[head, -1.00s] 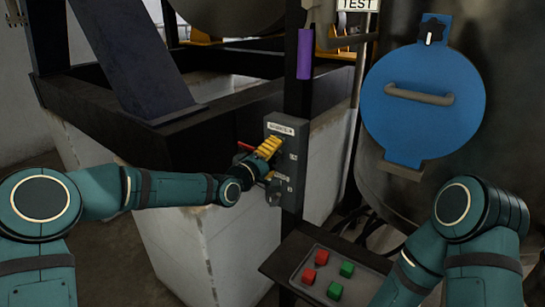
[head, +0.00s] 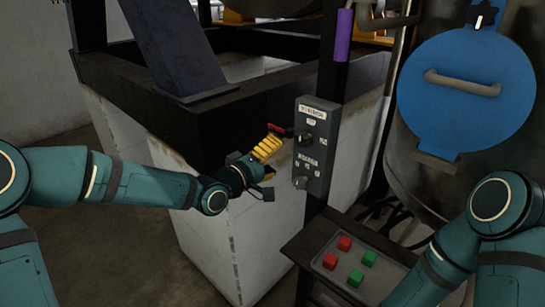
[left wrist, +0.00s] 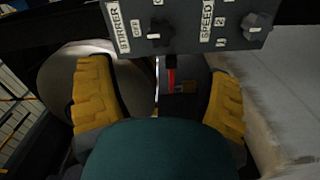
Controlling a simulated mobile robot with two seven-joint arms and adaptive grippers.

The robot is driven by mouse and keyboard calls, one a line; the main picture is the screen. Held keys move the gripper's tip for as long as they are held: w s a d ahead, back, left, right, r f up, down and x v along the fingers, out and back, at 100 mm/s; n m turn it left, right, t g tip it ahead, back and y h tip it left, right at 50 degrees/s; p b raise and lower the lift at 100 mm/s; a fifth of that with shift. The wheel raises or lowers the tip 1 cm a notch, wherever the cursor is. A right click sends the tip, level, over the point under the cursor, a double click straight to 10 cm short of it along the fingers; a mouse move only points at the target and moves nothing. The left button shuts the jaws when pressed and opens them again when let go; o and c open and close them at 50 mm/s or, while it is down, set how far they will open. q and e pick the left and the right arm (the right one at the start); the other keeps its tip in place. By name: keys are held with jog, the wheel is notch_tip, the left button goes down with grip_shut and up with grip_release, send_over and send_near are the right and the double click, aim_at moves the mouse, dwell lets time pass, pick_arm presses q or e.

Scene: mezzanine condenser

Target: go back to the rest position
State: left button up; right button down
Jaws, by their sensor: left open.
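My left gripper (head: 266,150) has yellow fingers and is just left of the grey control box (head: 316,150) in the head view. In the left wrist view my left gripper (left wrist: 160,76) is open, its fingers wide apart with nothing held between them. The control box (left wrist: 190,22) crosses the top of that view, with a dark STIRRER knob (left wrist: 159,32) and a SPEED knob (left wrist: 256,25). A red bar (left wrist: 171,78) shows beyond the fingers, below the box. My right arm enters at the right of the head view; its gripper is out of frame.
A tray (head: 325,265) with red and green cubes lies on a dark stand below the box. A blue round hatch (head: 465,110) with a handle is at right. A dark frame on a pale block (head: 150,175) stands behind my left arm.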

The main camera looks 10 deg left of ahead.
pick_arm(q)
jog(key=s+d+f+m+g+y, duration=0.1)
jog(key=s+f+g+y, duration=0.3)
jog(key=f, duration=0.8)
jog(key=s+f+m+g+h, duration=0.15)
jog(key=s+f, duration=0.35)
jog(key=f, duration=0.6)
jog(key=s+a+f+m+g+y, duration=0.1)
jog(key=s+f+m+g+y, duration=0.1)
jog(key=s+f, duration=0.5)
jog(key=s+a+f+m+g+y, duration=0.2)
jog(key=s+f+g, duration=0.3)
jog(key=s, duration=0.6)
notch_tip(320, 180, down, 3)
jog(key=shift+s+a+r, duration=0.1)
jog(key=shift+s+a, duration=0.1)
jog(key=shift+s, duration=0.2)
jog(key=shift+g, duration=0.25)
